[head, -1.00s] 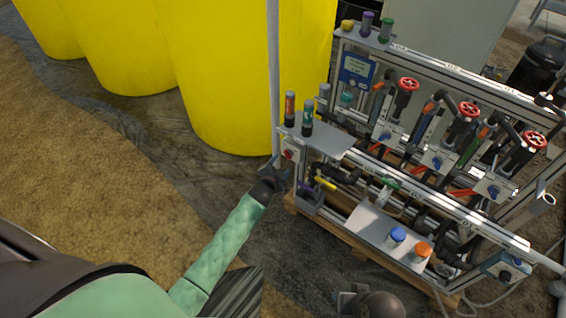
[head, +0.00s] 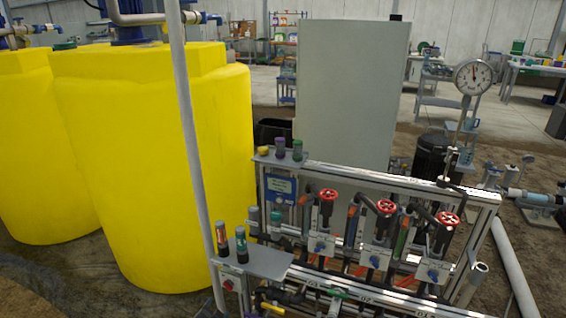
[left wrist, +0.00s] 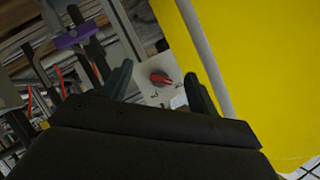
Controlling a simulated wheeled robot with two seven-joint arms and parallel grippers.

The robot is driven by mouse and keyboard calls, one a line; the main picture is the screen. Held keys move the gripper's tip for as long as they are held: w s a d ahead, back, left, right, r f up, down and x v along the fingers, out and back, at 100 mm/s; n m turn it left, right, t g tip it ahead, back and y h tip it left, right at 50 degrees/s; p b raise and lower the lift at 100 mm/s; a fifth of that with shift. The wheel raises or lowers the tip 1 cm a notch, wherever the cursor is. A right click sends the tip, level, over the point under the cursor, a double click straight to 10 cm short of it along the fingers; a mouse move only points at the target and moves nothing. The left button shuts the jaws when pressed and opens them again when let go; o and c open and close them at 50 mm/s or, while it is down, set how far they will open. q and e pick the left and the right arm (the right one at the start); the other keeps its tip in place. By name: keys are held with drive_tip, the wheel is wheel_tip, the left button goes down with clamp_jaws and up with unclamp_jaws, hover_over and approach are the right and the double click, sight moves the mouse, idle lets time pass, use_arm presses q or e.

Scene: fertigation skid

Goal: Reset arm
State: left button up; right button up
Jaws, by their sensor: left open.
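My left gripper (left wrist: 160,88) shows in the left wrist view. Its two dark fingers are apart, with nothing held between them. Beyond the fingertips is a grey box with a red rotary switch (left wrist: 161,79). I cannot tell whether a finger touches it. The same red switch (head: 229,285) shows in the head view at the skid's near left end, under a grey shelf (head: 262,262). I cannot make out either gripper in the head view. My right gripper is in neither current view.
The skid's frame (head: 400,189) carries several red-wheeled valves (head: 386,207). Large yellow tanks (head: 150,170) stand left, with a grey upright pole (head: 187,150) in front. A tall grey cabinet (head: 350,95) stands behind. Small bottles (head: 222,238) stand on the near shelf.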

use_arm(q)
drive_tip(key=s+d+r+n+g+p, duration=0.1)
drive_tip(key=s+d+r+n+g, duration=0.25)
drive_tip(key=s+r, duration=0.55)
drive_tip(key=s+d+r+n+g+p, duration=0.15)
drive_tip(key=s+d+r+g, duration=0.35)
drive_tip(key=s, duration=0.8)
drive_tip(key=s+d+g+h, duration=0.1)
drive_tip(key=s, duration=0.8)
drive_tip(key=s+d+r+g+h+p, duration=0.1)
drive_tip(key=s, duration=0.9)
drive_tip(key=shift+s+d+r+n+p, duration=0.3)
drive_tip(key=shift+d+n, duration=0.05)
drive_tip(key=shift+n, duration=0.05)
use_arm(e)
drive_tip(key=s+d+r+g+h, duration=0.1)
drive_tip(key=d+r, duration=0.4)
drive_tip(key=r, duration=0.1)
drive_tip(key=shift+s+d+h, duration=0.2)
drive_tip(key=shift+s+h, duration=0.1)
drive_tip(key=shift+r, duration=0.1)
